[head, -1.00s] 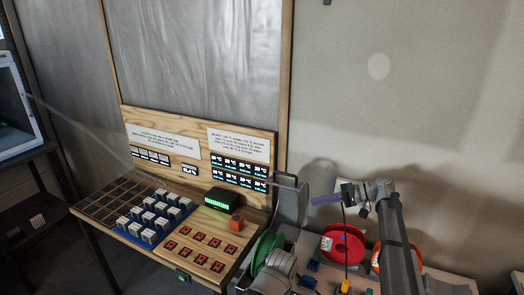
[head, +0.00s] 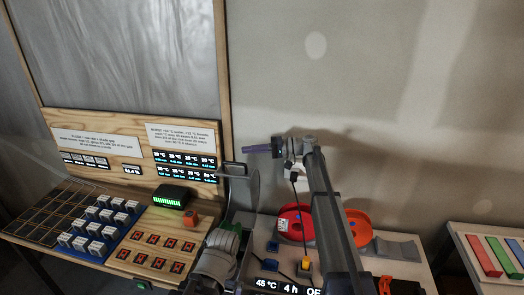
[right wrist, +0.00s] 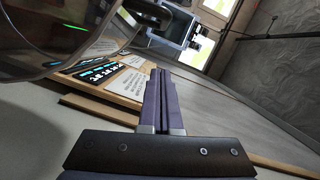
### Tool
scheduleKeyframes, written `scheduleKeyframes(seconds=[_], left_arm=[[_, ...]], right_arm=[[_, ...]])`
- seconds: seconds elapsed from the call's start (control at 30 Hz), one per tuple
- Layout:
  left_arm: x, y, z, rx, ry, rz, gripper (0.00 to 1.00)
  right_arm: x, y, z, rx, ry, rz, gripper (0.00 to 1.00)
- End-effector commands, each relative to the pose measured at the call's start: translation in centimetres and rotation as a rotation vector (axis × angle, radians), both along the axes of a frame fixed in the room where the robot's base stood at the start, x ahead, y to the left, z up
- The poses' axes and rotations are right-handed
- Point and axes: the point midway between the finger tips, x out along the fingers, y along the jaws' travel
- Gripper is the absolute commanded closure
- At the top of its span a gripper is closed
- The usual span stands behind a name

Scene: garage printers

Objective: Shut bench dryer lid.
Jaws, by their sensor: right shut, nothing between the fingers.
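The bench dryer's display (head: 285,287) reads 45 °C, 4 h and OFF at the bottom of the head view. Its lid (head: 254,190) looks like the grey upright panel with a bar at its left, standing open. In the right wrist view a glossy curved cover (right wrist: 50,35), seemingly the lid, fills the upper left. My right gripper (head: 248,149) is shut and empty, its purple fingers pointing left, above the lid in the picture. It also shows in the right wrist view (right wrist: 157,75). I see no contact with the lid.
A red spool (head: 293,223) and an orange spool (head: 358,228) lie by my right arm; a green spool (head: 222,240) is partly hidden. A wooden control bench (head: 110,258) stands left, with a panel behind. Coloured bars (head: 484,256) lie on a tray at right. The wall is close behind.

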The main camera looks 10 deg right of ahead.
Motion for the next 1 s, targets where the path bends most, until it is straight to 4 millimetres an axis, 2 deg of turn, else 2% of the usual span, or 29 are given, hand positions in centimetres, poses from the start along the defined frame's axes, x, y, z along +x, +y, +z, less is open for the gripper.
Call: scheduleKeyframes(seconds=[0.1,0.2,0.4,0.87,1.0], left_arm=[[0.0,0.0,-0.3,0.0,0.0,0.0,0.0],[0.0,0.0,-0.9,0.0,0.0,0.0,0.0],[0.0,0.0,-1.3,0.0,0.0,0.001,0.0],[0.0,0.0,-1.3,0.0,0.0,0.001,0.0],[0.0,0.0,-1.1,0.0,0.0,0.001,0.0]], right_arm=[[0.0,2.2,-0.3,-0.001,0.0,0.002,1.0],[-1.9,2.3,-0.9,0.0,0.0,0.0,1.0],[-3.3,2.8,-1.3,0.0,0.001,0.0,1.0],[-3.5,2.9,-1.3,-0.001,0.0,0.0,1.0],[-4.2,3.1,-1.2,-0.005,-0.015,0.0,1.0]])
